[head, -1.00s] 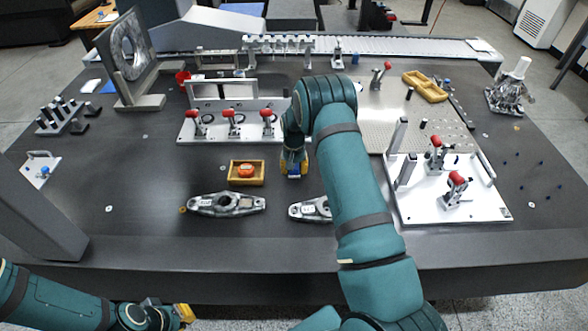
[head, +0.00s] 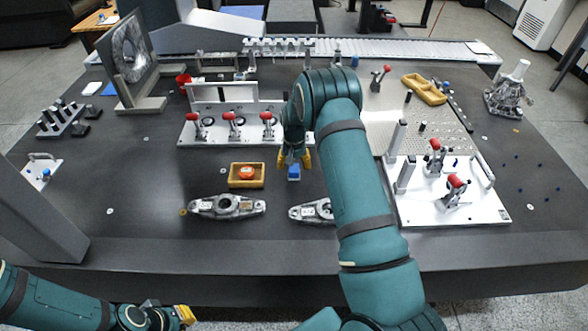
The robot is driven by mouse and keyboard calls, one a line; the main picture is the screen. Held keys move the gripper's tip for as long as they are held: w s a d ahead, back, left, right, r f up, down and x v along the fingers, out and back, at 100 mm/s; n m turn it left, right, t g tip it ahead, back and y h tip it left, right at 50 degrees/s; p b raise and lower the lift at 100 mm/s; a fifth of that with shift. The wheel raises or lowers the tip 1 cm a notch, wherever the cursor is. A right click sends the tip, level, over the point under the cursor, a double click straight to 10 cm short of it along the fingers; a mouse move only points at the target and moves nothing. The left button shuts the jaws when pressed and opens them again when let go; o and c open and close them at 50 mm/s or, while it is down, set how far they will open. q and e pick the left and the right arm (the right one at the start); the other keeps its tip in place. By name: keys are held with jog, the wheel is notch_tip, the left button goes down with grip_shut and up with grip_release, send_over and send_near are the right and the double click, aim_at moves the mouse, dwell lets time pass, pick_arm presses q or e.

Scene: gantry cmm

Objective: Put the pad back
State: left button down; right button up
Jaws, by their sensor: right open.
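A small blue block (head: 294,173), which may be the pad, rests on the dark table between the white toggle-clamp fixture and the grey metal parts. My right gripper (head: 294,158) is open and empty just above and behind the block, with its yellow fingertips pointing down. I cannot tell whether the tips still touch the block. A small yellow tray (head: 233,184) to the left holds a round orange-red item (head: 246,173). My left gripper (head: 186,315) is low at the left, in front of the table's edge; its jaw opening is not clear.
Two grey metal parts lie in front: one whole (head: 226,206), one partly behind my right arm (head: 308,211). The red-handled clamp fixture (head: 222,139) stands behind the tray. A white clamp plate (head: 420,211) is at right. The table's left middle is mostly clear.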

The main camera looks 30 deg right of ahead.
aim_at(294, 168)
notch_tip(294, 168, up, 9)
jog(key=p, duration=0.1)
dwell(0.7)
